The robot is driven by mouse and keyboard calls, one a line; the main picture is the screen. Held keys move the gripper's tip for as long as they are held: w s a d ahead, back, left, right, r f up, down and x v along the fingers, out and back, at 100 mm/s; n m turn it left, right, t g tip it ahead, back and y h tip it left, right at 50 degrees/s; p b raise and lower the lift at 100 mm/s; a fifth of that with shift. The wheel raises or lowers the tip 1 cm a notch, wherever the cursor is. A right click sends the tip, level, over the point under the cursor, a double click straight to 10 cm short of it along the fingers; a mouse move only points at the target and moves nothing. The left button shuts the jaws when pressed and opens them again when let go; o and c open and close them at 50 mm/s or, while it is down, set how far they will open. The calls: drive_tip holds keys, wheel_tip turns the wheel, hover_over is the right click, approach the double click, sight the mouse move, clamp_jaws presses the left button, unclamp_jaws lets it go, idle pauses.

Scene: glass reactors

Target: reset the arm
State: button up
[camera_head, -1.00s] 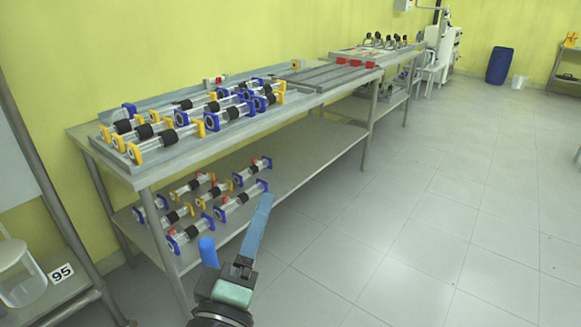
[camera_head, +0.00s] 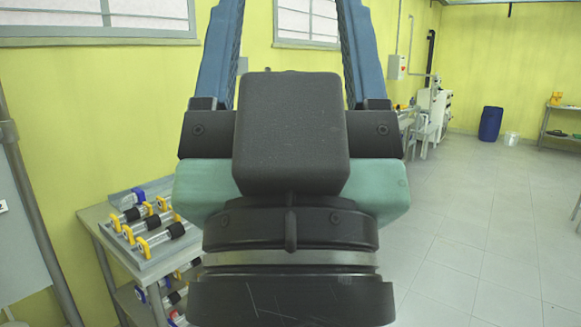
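My gripper (camera_head: 286,40) stands large and close in the middle of the head view, pointing up and away. Its two long blue fingers are spread wide apart, with only yellow wall and a window seen between them. It holds nothing.
A metal bench (camera_head: 97,215) at the lower left carries several glass reactors (camera_head: 160,237) with yellow or blue end plates; more lie on its lower shelf. A blue barrel (camera_head: 490,124) and a white bucket (camera_head: 511,138) stand far back right. The tiled floor (camera_head: 480,220) at right is clear.

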wheel_tip(320, 180, up, 14)
drive_tip(key=p, duration=1.1)
drive_tip(key=shift+f, duration=0.2)
